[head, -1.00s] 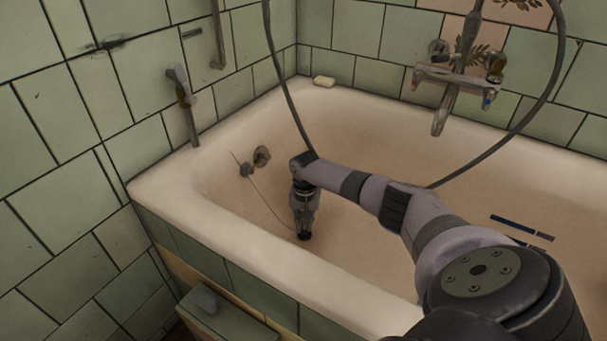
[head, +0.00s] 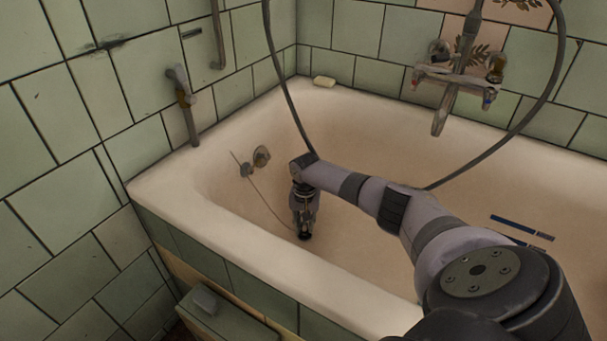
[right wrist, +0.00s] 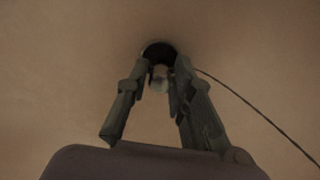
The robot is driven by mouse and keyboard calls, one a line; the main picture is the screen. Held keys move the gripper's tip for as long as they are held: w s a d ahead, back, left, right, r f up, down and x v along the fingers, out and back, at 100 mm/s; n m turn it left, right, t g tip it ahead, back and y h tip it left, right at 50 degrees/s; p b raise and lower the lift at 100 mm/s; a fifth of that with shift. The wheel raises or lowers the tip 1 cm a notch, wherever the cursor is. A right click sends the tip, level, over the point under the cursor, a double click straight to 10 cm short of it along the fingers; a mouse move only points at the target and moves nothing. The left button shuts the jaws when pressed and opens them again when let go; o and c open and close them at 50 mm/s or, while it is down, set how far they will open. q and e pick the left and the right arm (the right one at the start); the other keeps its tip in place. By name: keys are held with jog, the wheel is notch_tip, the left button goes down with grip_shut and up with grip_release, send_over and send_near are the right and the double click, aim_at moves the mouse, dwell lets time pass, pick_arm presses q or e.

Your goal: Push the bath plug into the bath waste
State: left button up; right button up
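The dark round bath plug (right wrist: 158,50) lies at the floor of the bath in the right wrist view, with a paler knob between my fingers. In the head view its dark edge (head: 304,236) shows under my right gripper (head: 303,215). My right gripper also shows in the right wrist view (right wrist: 162,70). It points down, its fingers close in on either side of the knob, and it appears shut on the plug. The bath waste is not visible; I cannot tell how far the plug sits in it. My left gripper is not in view.
The plug's thin cord (head: 266,202) runs to the overflow fitting (head: 261,156) on the bath wall. The bath rim (head: 255,280) lies in front. A shower hose (head: 285,85) hangs behind my arm, and a mixer tap (head: 455,80) is on the wall.

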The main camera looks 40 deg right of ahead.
jog(key=o, duration=0.4)
jog(key=shift+c, duration=0.2)
notch_tip(320, 180, up, 12)
dwell(0.4)
